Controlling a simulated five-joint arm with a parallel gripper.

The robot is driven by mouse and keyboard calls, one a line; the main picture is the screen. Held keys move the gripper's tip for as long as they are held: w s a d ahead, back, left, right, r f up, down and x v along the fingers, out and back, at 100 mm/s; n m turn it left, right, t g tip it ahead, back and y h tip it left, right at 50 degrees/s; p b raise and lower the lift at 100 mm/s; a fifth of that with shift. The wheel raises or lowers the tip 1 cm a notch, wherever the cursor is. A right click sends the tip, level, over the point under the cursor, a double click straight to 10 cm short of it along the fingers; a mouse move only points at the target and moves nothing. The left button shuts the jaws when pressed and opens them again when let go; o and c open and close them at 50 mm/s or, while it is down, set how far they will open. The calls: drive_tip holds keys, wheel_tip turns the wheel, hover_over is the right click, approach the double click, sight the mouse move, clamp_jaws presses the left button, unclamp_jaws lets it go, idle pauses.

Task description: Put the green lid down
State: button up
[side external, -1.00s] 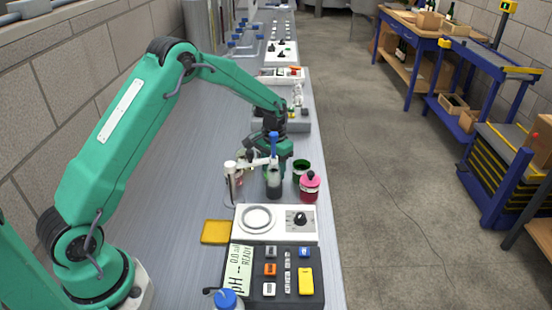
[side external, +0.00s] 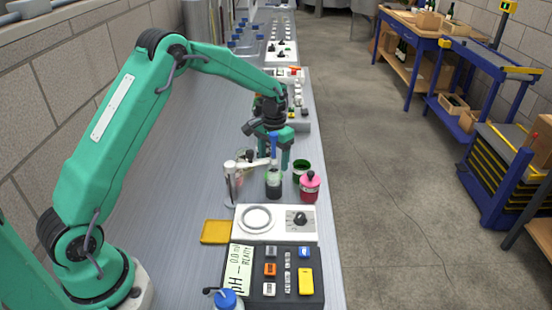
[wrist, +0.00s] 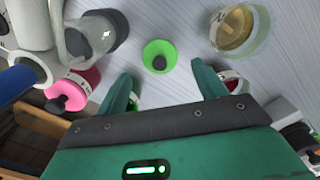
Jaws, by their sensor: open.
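The green lid (wrist: 152,51) with its dark knob shows in the wrist view, apparently flat on the grey bench and knob up. My gripper (wrist: 163,78) is open above it, its two teal fingers spread to either side and apart from the lid. In the side view my gripper (side external: 277,150) hangs low over the bench behind the glassware. The lid cannot be made out there.
A dark-green open jar (side external: 302,167) and a pink-lidded jar (side external: 310,190) stand near the bench's front edge. A flask (side external: 274,184) with a blue probe and a white stand (side external: 230,184) are close by. A beaker (wrist: 240,42) holds amber liquid.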

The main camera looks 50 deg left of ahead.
wheel_tip(320, 180, up, 8)
idle(0.4)
drive_tip(key=shift+w, duration=0.1)
idle(0.4)
drive_tip(key=s+d+r+t, duration=0.2)
drive_tip(key=s+r, duration=0.4)
drive_tip(key=r, duration=0.1)
drive_tip(key=s+d+r+t, duration=0.1)
drive_tip(key=s+d+r, duration=0.2)
drive_tip(key=s+r, duration=0.4)
drive_tip(key=s+d+f+t, duration=0.1)
drive_tip(key=s, duration=0.8)
drive_tip(key=s+d+f+m+t, duration=0.1)
drive_tip(key=s+t, duration=0.1)
drive_tip(key=s, duration=0.7)
